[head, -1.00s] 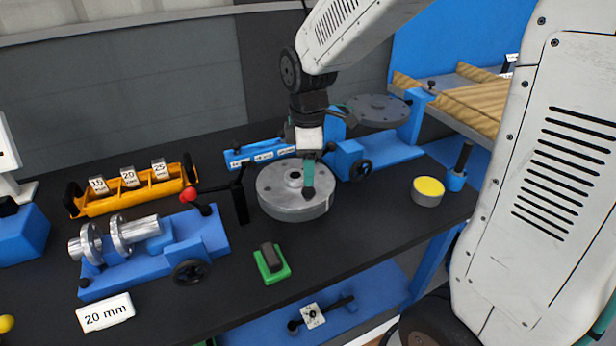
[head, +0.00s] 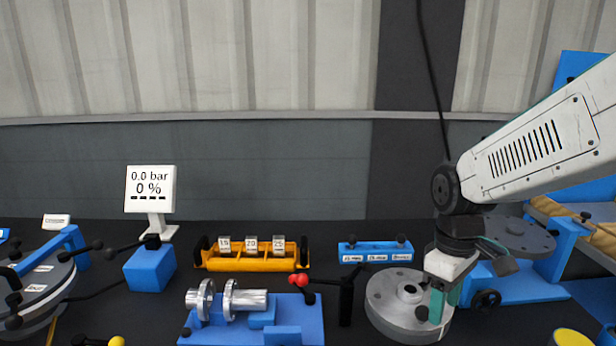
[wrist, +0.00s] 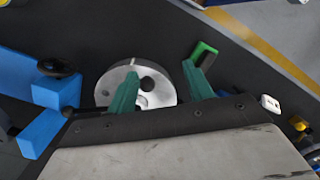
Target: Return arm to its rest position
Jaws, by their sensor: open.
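My gripper (head: 445,300) hangs from my arm at the right of the head view, its green fingers pointing down in front of the grey flanged disc (head: 385,311). In the wrist view my gripper (wrist: 162,84) shows two green fingers spread apart, with nothing held between them. The left finger overlaps the disc (wrist: 110,82) in that view. The disc lies flat on the dark bench with a raised hub in its middle. I cannot tell the exact height of the fingertips above it.
A blue fixture with metal flanges (head: 230,303) and a red-knobbed lever (head: 299,280) stand left of the disc. A yellow rack (head: 252,262), blue rail (head: 376,251) and display (head: 150,189) are behind. A blue stand with a grey plate (head: 516,236) is at the right.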

